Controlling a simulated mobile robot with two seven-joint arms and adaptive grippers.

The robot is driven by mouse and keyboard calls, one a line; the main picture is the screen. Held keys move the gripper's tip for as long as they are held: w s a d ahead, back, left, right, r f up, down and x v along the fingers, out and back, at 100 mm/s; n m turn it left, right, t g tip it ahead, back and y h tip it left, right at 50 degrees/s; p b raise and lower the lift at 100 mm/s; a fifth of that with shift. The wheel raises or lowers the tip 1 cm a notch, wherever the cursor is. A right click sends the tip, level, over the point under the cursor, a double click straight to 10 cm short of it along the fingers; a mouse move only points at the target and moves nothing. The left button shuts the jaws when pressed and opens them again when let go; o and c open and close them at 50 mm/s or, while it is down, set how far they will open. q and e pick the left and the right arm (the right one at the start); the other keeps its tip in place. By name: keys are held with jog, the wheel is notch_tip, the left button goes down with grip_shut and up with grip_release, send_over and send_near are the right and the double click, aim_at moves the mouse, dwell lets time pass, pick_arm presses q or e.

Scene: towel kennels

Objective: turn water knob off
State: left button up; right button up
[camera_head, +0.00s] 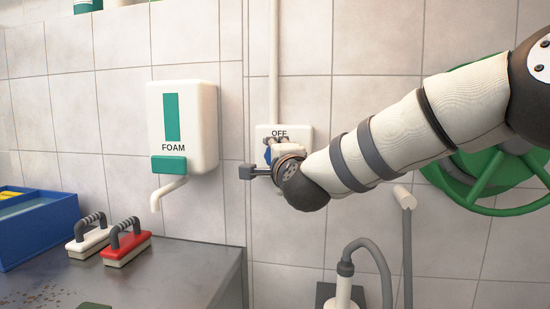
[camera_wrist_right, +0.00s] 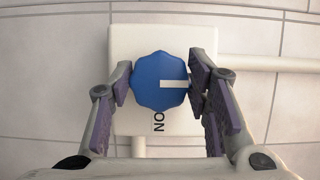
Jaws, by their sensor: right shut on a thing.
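The water knob (camera_wrist_right: 158,82) is blue and scalloped, on a white box (camera_wrist_right: 122,42) on the tiled wall. Its white pointer line points right in the wrist view, at right angles to the direction of the ON label below it. My right gripper (camera_wrist_right: 160,80) is shut on the knob, one finger at each side. In the head view, my right gripper (camera_head: 275,148) covers most of the box (camera_head: 304,133), whose OFF label shows at the top; only a sliver of blue knob (camera_head: 267,156) shows. No OFF label shows in the wrist view. My left gripper is not in view.
A foam dispenser (camera_head: 205,125) hangs left of the box. A metal counter (camera_head: 185,270) holds white (camera_head: 88,243) and red (camera_head: 127,250) brushes and a blue bin (camera_head: 45,233). A green hose reel (camera_head: 478,180) is behind my right arm; a grey hose (camera_head: 383,265) stands below.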

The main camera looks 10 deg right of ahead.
jog(key=o, duration=1.1)
jog(key=shift+d, duration=0.15)
jog(key=s, duration=1.2)
